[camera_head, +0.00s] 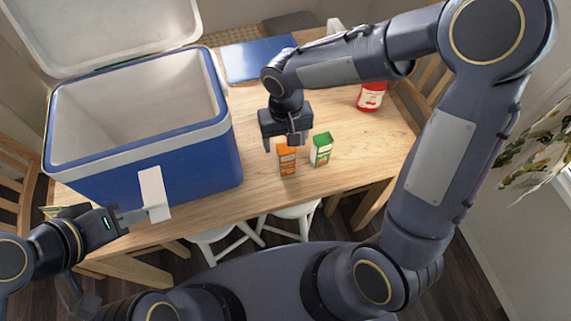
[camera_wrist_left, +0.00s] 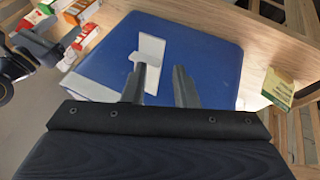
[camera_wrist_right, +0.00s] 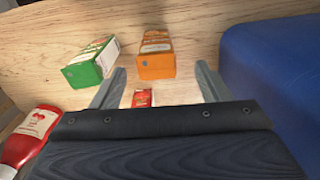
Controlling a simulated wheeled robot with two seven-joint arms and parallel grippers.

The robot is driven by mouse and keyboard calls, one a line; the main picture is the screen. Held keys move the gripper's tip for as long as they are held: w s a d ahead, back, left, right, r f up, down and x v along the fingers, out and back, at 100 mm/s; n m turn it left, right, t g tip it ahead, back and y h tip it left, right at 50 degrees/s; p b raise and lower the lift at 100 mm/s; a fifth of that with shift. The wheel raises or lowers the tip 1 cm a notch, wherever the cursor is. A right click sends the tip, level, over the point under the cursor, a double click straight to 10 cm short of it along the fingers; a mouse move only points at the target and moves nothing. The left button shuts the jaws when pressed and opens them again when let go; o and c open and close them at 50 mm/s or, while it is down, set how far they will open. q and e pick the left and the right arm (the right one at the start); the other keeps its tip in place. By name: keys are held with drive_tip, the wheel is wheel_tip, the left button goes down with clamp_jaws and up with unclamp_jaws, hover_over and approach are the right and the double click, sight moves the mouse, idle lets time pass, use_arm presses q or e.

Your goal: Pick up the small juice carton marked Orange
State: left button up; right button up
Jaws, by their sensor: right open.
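A small orange carton (camera_head: 287,161) stands upright near the table's front edge. A green-and-white carton (camera_head: 321,150) stands just right of it. My right gripper (camera_head: 281,146) is open, just above and behind the orange carton. In the right wrist view, the orange carton (camera_wrist_right: 156,62) shows in line with the gap between the fingertips, and the green carton (camera_wrist_right: 90,62) lies left of the left finger. I cannot read the labels clearly. My left gripper (camera_head: 130,216) is open and empty by the white latch of the cooler; the latch (camera_wrist_left: 149,50) also shows beyond its fingers.
A large blue cooler (camera_head: 150,165) with its lid open fills the table's left. A small red item (camera_wrist_right: 143,98) shows between my right fingers. A blue flat item (camera_head: 257,60) lies at the back.

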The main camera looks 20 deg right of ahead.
sight(286, 156)
drive_tip(key=f, duration=0.2)
drive_tip(key=shift+w+f, duration=0.25)
drive_tip(key=shift+f, duration=0.1)
drive_tip(key=f, duration=0.5)
drive_tip(key=shift+d+f, duration=0.2)
drive_tip(key=shift+f, duration=0.15)
drive_tip(key=c, duration=1.2)
drive_tip(key=shift+r, duration=0.1)
